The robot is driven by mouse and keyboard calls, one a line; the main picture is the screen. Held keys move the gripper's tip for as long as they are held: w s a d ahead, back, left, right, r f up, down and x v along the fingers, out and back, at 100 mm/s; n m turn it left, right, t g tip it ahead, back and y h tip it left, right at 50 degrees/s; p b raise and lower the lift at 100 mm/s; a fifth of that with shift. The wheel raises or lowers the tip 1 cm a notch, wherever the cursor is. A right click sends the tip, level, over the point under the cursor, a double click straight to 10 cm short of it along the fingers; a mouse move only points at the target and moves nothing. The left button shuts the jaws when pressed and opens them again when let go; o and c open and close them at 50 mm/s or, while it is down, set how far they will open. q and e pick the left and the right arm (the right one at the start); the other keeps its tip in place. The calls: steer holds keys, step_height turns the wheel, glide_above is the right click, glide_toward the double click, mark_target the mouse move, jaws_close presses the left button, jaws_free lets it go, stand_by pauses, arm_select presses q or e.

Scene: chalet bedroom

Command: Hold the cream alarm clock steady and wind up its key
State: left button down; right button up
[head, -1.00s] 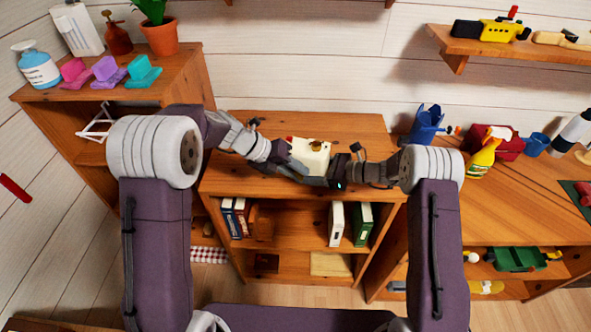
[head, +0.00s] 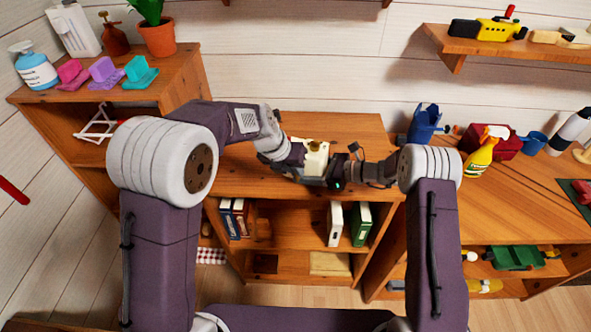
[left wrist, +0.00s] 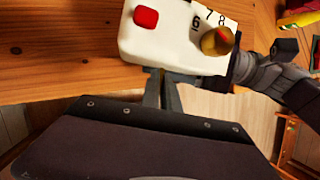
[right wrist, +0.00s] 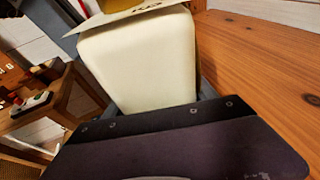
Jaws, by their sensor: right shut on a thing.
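The cream alarm clock (head: 316,160) is on or just above the middle cabinet's top. In the left wrist view its cream body (left wrist: 165,45) shows a red button (left wrist: 145,18), black numerals and a round gold key (left wrist: 217,41) on the face. My right gripper (head: 333,181) is shut on the clock; its cream side (right wrist: 140,65) fills the right wrist view between the fingers. My left gripper (left wrist: 168,82) is close to the clock's near edge, below and left of the key, not on it. The gap between its fingers is unclear.
The wooden cabinet (head: 240,185) has books on its shelf below. A blue holder (head: 425,122) and a yellow spray bottle (head: 484,152) stand on the right-hand desk. A plant pot (head: 158,38) and coloured items stand on the left cabinet. The cabinet top is otherwise clear.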

arm_select(q)
steer(key=c, duration=1.6)
jaws_free()
steer(key=v, duration=1.2)
